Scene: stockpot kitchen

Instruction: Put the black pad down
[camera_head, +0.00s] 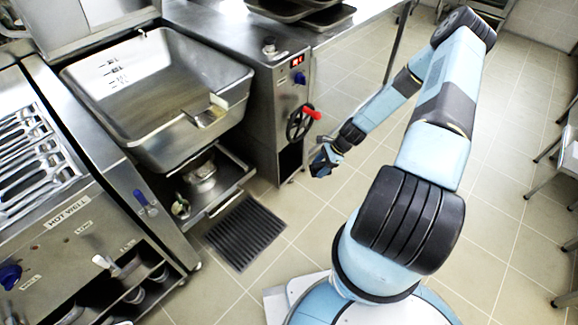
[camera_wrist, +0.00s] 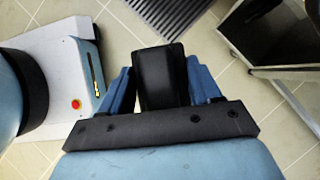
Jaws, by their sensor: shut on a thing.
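The black pad (camera_wrist: 160,78) is a dark block between the two blue fingers of my gripper (camera_wrist: 159,68) in the wrist view. The fingers press on its left and right sides, and its near end is hidden by the dark gripper body. In the head view my gripper (camera_head: 322,162) hangs low over the tiled floor, right of the steel cabinet with the red-handled wheel. The pad is too small there to make out clearly.
A dark slatted floor grate (camera_head: 247,232) lies in front of the open lower shelf (camera_head: 222,188); the grate also shows in the wrist view (camera_wrist: 172,14). A steel tilting pan (camera_head: 160,95) and cabinet (camera_head: 278,120) stand behind. Bare tiles (camera_head: 350,185) surround my gripper. Chairs (camera_head: 566,165) stand right.

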